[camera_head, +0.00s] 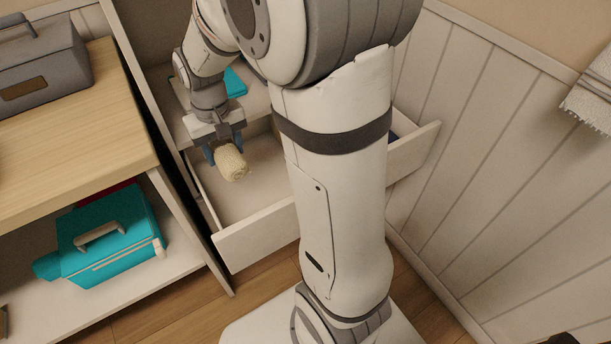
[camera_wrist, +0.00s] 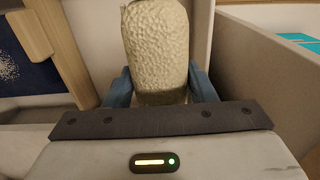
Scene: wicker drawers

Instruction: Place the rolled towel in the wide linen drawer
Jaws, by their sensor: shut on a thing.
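The rolled towel (camera_head: 232,164) is a cream, rough-textured roll. My gripper (camera_head: 224,151) is shut on it, and its blue fingers are on either side of the roll. In the wrist view the towel (camera_wrist: 157,50) stands out from between the fingers (camera_wrist: 160,88). The wide drawer (camera_head: 258,237) is pulled open, and the towel is over its left part in the head view. I cannot tell whether the towel touches the drawer floor. My arm hides the middle of the drawer.
A dark blue item (camera_head: 394,137) shows at the drawer's right; a dark blue patterned item (camera_wrist: 25,65) and a wooden piece (camera_wrist: 28,36) show in the wrist view. A teal item (camera_head: 235,82) lies on the surface behind. A wooden-topped cabinet (camera_head: 85,140) stands left, with a teal case (camera_head: 108,238) below.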

